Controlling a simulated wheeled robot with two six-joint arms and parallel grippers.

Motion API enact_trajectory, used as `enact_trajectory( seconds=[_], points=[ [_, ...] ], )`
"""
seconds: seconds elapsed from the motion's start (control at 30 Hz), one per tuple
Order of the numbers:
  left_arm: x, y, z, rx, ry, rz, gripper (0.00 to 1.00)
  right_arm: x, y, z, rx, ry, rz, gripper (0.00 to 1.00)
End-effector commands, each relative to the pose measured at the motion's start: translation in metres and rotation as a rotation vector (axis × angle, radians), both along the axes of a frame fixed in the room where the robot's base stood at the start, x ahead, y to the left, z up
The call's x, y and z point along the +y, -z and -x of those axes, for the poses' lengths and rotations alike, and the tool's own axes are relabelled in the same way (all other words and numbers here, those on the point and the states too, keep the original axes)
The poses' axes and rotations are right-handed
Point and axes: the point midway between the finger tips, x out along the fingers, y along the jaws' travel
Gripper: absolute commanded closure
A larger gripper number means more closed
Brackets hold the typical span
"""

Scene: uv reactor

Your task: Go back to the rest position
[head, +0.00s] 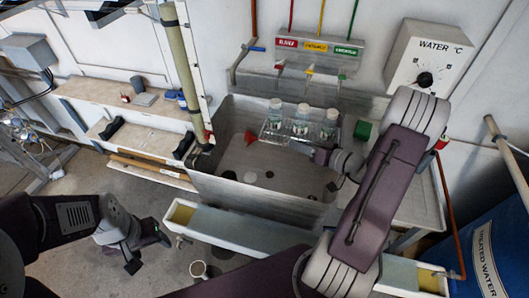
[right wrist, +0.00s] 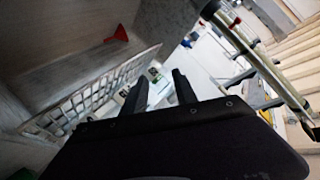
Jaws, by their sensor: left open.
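My left gripper (head: 148,250) is open and empty, low over the floor at the left of the head view. My right arm reaches over the sink, and its gripper (head: 306,150) is near the front edge of a wire rack (head: 268,138) with several clear bottles (head: 302,121) with white caps. In the right wrist view the two black fingers (right wrist: 160,88) stand apart, with no object clearly held between them. The rack's grid (right wrist: 92,92) is at their left. I cannot tell whether a finger touches the rack.
The grey sink (head: 228,180) has a red funnel (head: 250,137) inside. A white trough (head: 240,228) runs along its front. A water control box (head: 428,58) hangs on the wall. A blue barrel (head: 490,255) stands at right. A cup (head: 198,270) is low in front. Shelves (head: 140,140) are at left.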

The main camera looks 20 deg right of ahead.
Motion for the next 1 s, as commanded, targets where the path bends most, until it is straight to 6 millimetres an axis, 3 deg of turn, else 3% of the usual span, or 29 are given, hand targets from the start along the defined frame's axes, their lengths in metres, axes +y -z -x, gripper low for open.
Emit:
enact_trajectory(
  seconds=[0.17,0.23,0.33,0.37,0.4,0.47,0.53,0.6,0.63,0.7,0.8,0.9,1.0],
  points=[
    [0.0,0.0,0.0,0.0,0.0,0.0,0.37,0.001,0.0,0.0,0.0,-0.002,0.0,0.66],
    [0.0,-0.002,0.0,0.0,0.0,0.0,0.37,0.012,-0.003,-0.004,-0.002,-0.033,0.003,0.66],
    [0.0,-0.007,0.0,0.0,0.0,0.0,0.37,0.06,-0.031,-0.022,-0.047,-0.166,0.052,0.66],
    [0.0,-0.008,0.0,0.0,0.0,0.0,0.37,0.082,-0.043,-0.026,-0.068,-0.225,0.072,0.66],
    [0.0,-0.01,0.0,0.0,0.0,0.0,0.37,0.116,-0.057,-0.024,-0.089,-0.33,0.1,0.66],
    [0.0,-0.013,0.0,0.0,0.0,0.0,0.37,0.169,-0.07,-0.006,-0.103,-0.518,0.156,0.66],
    [0.0,-0.016,0.0,0.0,0.0,0.0,0.37,0.223,-0.073,0.032,-0.044,-0.741,0.203,0.66],
    [0.0,-0.02,0.0,0.0,0.0,0.0,0.37,0.261,-0.066,0.086,0.101,-0.948,0.26,0.66],
    [0.0,-0.021,0.0,0.0,0.0,0.0,0.37,0.269,-0.06,0.112,0.19,-1.025,0.303,0.66],
    [0.0,-0.024,0.0,0.0,0.0,0.0,0.37,0.263,-0.04,0.161,0.426,-1.105,0.436,0.66],
    [0.0,-0.025,0.0,0.0,0.0,0.0,0.37,0.226,-0.02,0.188,0.677,-1.01,0.63,0.66],
    [0.0,-0.025,0.0,0.0,0.0,0.0,0.37,0.183,-0.008,0.184,0.832,-0.765,0.749,0.66],
    [0.0,-0.024,0.0,0.0,0.0,0.0,0.37,0.153,-0.001,0.172,0.914,-0.506,0.765,0.66]
  ],
)
